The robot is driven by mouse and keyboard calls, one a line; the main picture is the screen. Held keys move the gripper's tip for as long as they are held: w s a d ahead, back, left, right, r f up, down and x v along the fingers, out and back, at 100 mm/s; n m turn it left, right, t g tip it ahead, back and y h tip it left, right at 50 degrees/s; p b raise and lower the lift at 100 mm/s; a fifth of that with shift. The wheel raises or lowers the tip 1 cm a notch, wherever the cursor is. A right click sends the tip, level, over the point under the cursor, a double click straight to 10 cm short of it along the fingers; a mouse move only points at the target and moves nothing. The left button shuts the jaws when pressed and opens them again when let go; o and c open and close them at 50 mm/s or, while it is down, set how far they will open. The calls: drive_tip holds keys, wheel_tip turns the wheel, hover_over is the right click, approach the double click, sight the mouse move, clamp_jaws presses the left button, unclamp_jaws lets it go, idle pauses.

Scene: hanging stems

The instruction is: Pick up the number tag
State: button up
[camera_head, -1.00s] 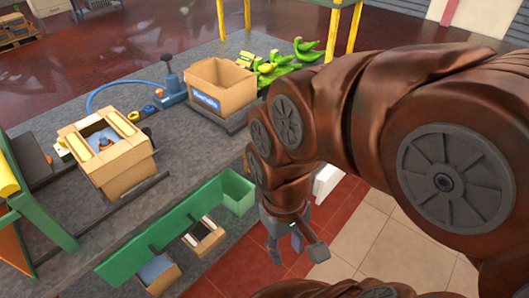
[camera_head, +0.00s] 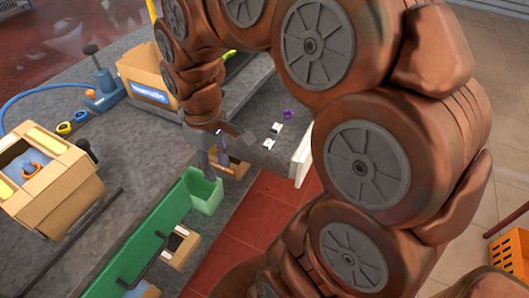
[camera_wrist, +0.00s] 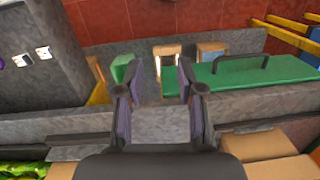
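Two small white pieces with dark marks, which look like tags, lie on a grey surface right of my gripper in the head view. One tag-like piece (camera_head: 276,128) is farther back and the other (camera_head: 268,143) nearer; I cannot tell which is the number tag or read any number. In the wrist view they show at the upper left, one tag-like piece (camera_wrist: 43,52) beside the other (camera_wrist: 22,60). My gripper (camera_head: 213,163) points down above the table edge, apart from them. In the wrist view my gripper (camera_wrist: 160,80) has its fingers spread, with nothing between them.
A purple ring (camera_head: 288,114) lies beside the white pieces. A green open box (camera_head: 203,192) and a long green panel (camera_head: 150,232) are along the table edge. A cardboard box (camera_head: 140,75) stands behind my gripper, and another box (camera_head: 45,180) is at left.

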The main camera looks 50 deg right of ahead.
drive_tip(key=w+d+f+b, duration=0.5)
drive_tip(key=w+d+f, duration=0.3)
drive_tip(key=d, duration=0.4)
drive_tip(key=t+b, duration=0.1)
drive_tip(key=b, duration=0.3)
hover_over(265, 146)
drive_tip(key=shift+n, duration=0.4)
drive_tip(key=f, duration=0.6)
drive_tip(key=shift+w+a+f, duration=0.2)
drive_tip(key=shift+d+f, duration=0.15)
drive_tip(key=shift+f, duration=0.1)
drive_tip(key=shift+s+f, duration=0.1)
drive_tip(key=shift+f, duration=3.55)
drive_tip(key=shift+c, duration=0.3)
clamp_jaws()
